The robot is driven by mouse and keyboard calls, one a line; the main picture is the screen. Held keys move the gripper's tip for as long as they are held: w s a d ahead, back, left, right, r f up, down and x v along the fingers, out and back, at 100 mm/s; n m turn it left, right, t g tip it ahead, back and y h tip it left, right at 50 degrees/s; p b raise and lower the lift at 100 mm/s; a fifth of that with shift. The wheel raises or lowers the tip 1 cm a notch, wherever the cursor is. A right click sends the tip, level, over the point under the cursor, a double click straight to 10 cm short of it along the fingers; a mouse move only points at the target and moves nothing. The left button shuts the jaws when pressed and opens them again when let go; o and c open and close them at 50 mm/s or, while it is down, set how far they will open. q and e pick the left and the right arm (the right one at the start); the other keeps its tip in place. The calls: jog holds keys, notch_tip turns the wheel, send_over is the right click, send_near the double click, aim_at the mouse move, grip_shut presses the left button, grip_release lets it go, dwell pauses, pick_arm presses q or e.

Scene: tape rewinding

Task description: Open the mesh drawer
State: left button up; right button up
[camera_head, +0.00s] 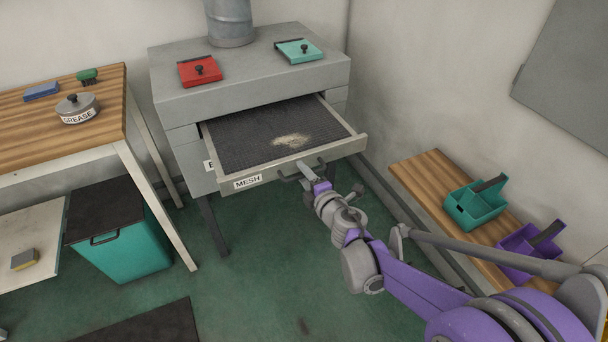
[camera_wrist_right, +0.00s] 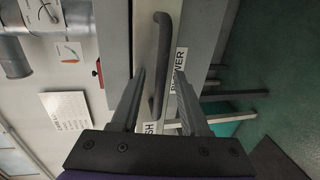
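The mesh drawer (camera_head: 354,146) stands pulled out of the grey cabinet, with its dark mesh and a pale patch of debris showing. Its front carries a MESH label and a dark bar handle (camera_head: 287,179). My right gripper (camera_head: 312,172) is at the right part of this handle. In the right wrist view the handle (camera_wrist_right: 161,50) runs between the two spread fingers (camera_wrist_right: 163,90), with gaps visible beside it. The right gripper looks open around the handle; contact is not clear. My left gripper is not in view.
The grey cabinet (camera_head: 240,85) bears a red lidded piece (camera_head: 199,72) and a teal one (camera_head: 299,52). A workbench with a grease tin (camera_head: 78,108) and a teal bin (camera_head: 120,245) stand left. A wooden bench (camera_head: 430,175) with teal and purple containers is right. Green floor lies open below the drawer.

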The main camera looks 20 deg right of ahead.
jog(key=p+v, duration=0.2)
jog(key=v, duration=0.8)
jog(key=shift+s, duration=0.4)
